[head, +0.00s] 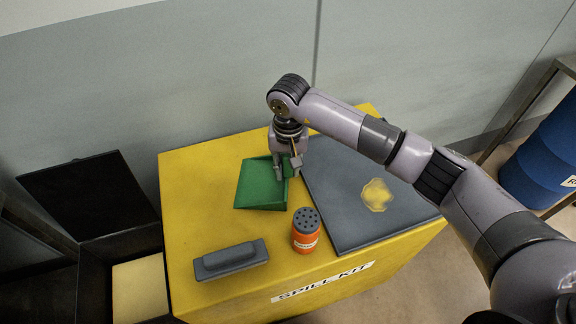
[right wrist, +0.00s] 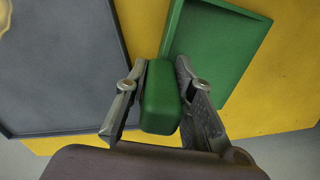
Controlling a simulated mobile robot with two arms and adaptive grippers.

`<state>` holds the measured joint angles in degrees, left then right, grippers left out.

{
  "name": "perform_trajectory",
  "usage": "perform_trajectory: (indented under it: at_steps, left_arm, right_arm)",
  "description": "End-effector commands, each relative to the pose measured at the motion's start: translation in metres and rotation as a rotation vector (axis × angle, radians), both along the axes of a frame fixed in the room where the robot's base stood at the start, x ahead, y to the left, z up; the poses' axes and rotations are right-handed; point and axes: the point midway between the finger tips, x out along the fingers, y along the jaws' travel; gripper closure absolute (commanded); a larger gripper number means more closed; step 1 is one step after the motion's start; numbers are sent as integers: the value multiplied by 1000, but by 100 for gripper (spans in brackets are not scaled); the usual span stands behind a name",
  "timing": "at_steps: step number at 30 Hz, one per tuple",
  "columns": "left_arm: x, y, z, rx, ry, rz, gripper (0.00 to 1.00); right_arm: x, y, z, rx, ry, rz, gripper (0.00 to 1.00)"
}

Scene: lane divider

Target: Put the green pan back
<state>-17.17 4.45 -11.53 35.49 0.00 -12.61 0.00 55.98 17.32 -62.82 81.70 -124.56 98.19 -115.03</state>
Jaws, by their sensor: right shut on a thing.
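The green pan (head: 258,188) is a shallow dustpan with a block handle. It lies on the yellow spill kit top (head: 205,215), left of the grey mat, in the head view. My right gripper (head: 287,172) comes down over its right side. In the right wrist view the gripper (right wrist: 163,95) is shut on the pan's green handle (right wrist: 161,97), with a finger on each side. The pan's tray (right wrist: 220,50) shows beyond the handle. I cannot tell if the pan is lifted off the surface. My left gripper is not in view.
A grey mat (head: 345,215) with a yellow spill patch (head: 377,195) lies right of the pan. An orange shaker (head: 306,231) and a grey block with a handle (head: 231,260) stand in front. A dark open bin (head: 90,195) is at left, a blue barrel (head: 545,165) at right.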

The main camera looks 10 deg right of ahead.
Motion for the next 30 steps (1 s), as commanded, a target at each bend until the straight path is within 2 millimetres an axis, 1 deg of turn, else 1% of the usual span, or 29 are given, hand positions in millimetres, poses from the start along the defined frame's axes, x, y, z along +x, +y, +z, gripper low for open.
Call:
perform_trajectory:
  at_steps: [1, 10, 20, 21, 23, 25, 30]
  left_arm:
    - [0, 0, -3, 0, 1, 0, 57]
    - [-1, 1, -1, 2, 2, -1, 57]
    - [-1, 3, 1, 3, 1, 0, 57]
    - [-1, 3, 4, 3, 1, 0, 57]
    - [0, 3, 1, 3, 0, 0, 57]
    - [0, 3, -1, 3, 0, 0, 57]
    - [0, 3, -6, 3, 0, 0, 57]
  right_arm:
    - [0, 0, -2, 0, -1, 0, 77]
    - [0, 0, -1, 0, 0, 0, 57]
    - [0, 0, 1, 0, 1, 0, 57]
    - [0, 0, 3, 0, 1, 0, 57]
    - [1, 0, 8, 1, -2, 0, 57]
    - [1, 0, 19, 0, -3, 1, 57]
    - [2, -1, 56, 0, -6, 1, 57]
